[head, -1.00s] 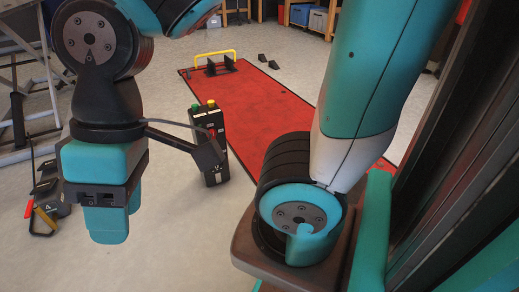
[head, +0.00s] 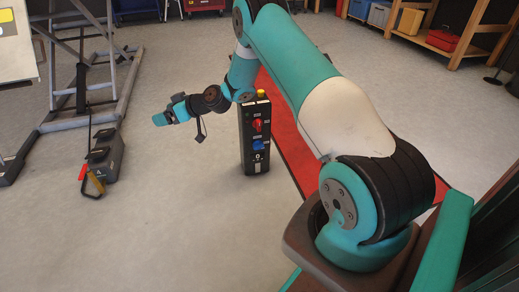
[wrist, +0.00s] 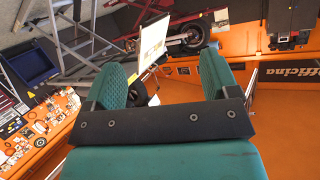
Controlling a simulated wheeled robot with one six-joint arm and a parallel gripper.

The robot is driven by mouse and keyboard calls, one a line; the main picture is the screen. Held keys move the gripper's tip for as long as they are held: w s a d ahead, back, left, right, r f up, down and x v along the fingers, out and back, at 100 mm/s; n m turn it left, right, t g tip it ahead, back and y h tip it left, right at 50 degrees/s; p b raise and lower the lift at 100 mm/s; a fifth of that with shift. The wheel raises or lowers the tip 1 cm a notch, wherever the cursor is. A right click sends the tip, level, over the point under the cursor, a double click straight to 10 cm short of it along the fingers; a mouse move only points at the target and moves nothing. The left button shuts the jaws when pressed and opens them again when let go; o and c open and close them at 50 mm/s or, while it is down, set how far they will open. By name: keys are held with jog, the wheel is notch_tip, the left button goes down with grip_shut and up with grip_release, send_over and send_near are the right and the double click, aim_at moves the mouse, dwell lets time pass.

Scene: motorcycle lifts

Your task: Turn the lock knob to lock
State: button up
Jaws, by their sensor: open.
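A tall black control box (head: 254,140) stands on the floor near the middle of the head view. Its front carries a red knob (head: 257,124) and, below it, a blue knob (head: 258,144); a yellow button (head: 261,93) is on top. I cannot read which knob is the lock knob or where each is turned. My gripper (head: 158,119) is left of the box, apart from it, and points left. In the wrist view its two teal fingers (wrist: 165,80) are apart with nothing held between them. The box is not visible in the wrist view.
A grey metal frame (head: 85,65) and a dark case with a yellow handle (head: 105,158) are at left. The floor before the box is clear.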

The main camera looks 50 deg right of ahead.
jog(key=d+f+m+t+h, duration=0.3)
jog(key=d+f+t, duration=0.1)
jog(key=d+f, duration=0.65)
jog(key=m+h, duration=0.8)
jog(key=h, duration=0.7)
send_near(259, 146)
jog(key=w+b, duration=0.1)
jog(key=b, duration=0.6)
jog(key=w+d+f+b, duration=0.1)
jog(key=b, duration=0.6)
jog(key=w+d+b, duration=0.1)
jog(key=b, duration=0.7)
jog(key=shift+f, duration=0.3)
